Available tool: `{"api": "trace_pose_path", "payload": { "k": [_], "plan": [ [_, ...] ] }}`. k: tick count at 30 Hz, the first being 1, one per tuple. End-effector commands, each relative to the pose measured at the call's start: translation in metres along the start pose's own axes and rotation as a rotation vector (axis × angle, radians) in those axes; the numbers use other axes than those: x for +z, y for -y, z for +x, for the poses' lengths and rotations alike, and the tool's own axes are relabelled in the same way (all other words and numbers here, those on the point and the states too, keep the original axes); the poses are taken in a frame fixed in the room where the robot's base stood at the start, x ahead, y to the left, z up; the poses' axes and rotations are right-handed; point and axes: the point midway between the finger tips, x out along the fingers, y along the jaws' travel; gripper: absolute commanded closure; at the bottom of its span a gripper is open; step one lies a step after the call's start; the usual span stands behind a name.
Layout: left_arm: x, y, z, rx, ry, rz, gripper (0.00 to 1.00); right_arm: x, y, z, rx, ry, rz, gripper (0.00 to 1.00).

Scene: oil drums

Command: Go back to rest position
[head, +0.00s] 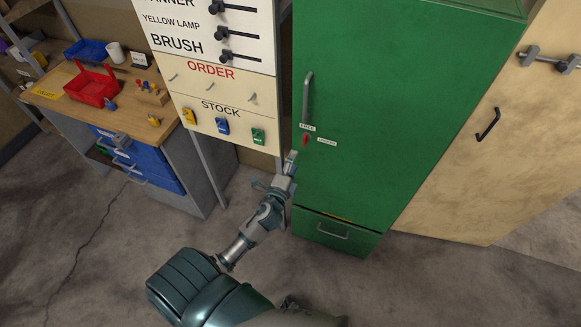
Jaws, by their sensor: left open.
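My left arm reaches up from the bottom of the head view. My left gripper (291,160) is small in the picture, in front of the left edge of the green cabinet (410,110). It is open, and nothing shows between its fingers. Its tips are just below and left of a small red lever (305,140) on the cabinet door; I cannot tell whether they touch the door. My right gripper is not in view.
The cabinet has a vertical handle (307,98) and a lower drawer (334,232). Left of it hangs a sign board (208,95) with hooks and coloured tags. A workbench (142,132) holds a red tray (92,88). A beige cabinet (490,150) stands right. The near floor is clear.

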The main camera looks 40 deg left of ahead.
Motion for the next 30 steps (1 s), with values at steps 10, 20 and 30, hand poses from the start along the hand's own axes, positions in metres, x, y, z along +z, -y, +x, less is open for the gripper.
{"api": "trace_pose_path", "payload": {
  "k": [10, 20, 30],
  "plan": [
    [0.001, 0.0, -0.025, 0.0, 0.001, 0.0, 0.29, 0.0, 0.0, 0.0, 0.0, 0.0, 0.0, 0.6],
    [0.001, -0.001, -0.025, 0.0, 0.0, 0.0, 0.29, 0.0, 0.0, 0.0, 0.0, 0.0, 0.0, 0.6],
    [0.001, -0.09, -0.024, 0.176, 0.004, -0.102, 0.29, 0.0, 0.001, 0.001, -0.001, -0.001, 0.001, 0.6]
  ]
}}
